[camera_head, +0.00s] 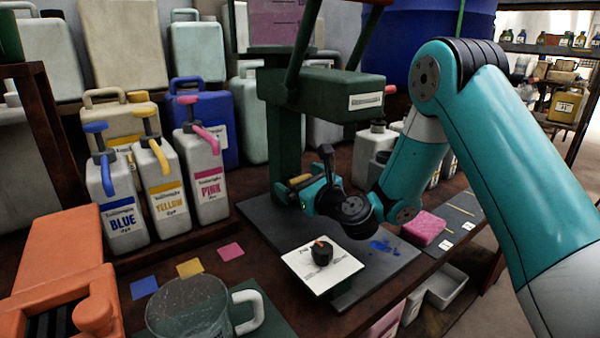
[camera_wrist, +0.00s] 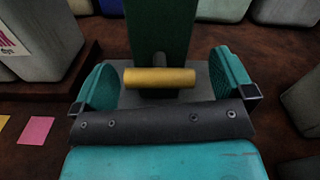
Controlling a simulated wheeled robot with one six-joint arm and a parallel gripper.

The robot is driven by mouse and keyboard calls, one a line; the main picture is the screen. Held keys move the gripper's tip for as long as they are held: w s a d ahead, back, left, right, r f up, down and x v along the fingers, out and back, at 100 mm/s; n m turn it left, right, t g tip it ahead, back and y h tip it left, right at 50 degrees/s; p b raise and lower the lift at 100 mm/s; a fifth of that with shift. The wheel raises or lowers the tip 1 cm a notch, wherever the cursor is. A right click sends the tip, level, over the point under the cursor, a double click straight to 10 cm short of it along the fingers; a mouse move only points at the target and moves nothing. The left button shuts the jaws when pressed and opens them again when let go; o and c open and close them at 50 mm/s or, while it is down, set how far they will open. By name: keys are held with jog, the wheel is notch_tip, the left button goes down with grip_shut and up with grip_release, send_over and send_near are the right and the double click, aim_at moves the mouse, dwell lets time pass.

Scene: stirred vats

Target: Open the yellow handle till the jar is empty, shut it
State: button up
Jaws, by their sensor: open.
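The yellow handle (camera_head: 300,180) is a short bar on the green column of a stand, partly hidden by my gripper in the head view. In the wrist view the yellow handle (camera_wrist: 160,77) lies crosswise in front of the column. My gripper (camera_wrist: 164,68) is open, one finger off each end of the handle, with gaps on both sides. In the head view my gripper (camera_head: 312,188) is close against the handle. A clear glass jar (camera_head: 187,308) with a pale side handle stands at the front. I cannot tell how much it holds.
Blue (camera_head: 115,205), yellow (camera_head: 168,195) and pink (camera_head: 203,182) dye jugs stand left of the stand. A white plate (camera_head: 338,275) with a black knob lies in front. The green box (camera_head: 320,92) overhangs my wrist. A pink block (camera_head: 424,228) lies right.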

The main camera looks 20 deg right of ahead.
jog(key=shift+w, duration=0.1)
jog(key=c, duration=0.8)
jog(key=shift+n, duration=0.4)
jog(key=n+b, duration=0.1)
jog(key=n, duration=0.1)
jog(key=shift+n, duration=0.3)
jog(key=n+b, duration=0.1)
jog(key=n, duration=0.3)
jog(key=shift+n, duration=0.3)
jog(key=n+b, duration=0.1)
jog(key=n, duration=0.3)
jog(key=shift+b, duration=0.4)
jog(key=shift+n+b, duration=0.5)
jog(key=shift+n, duration=1.2)
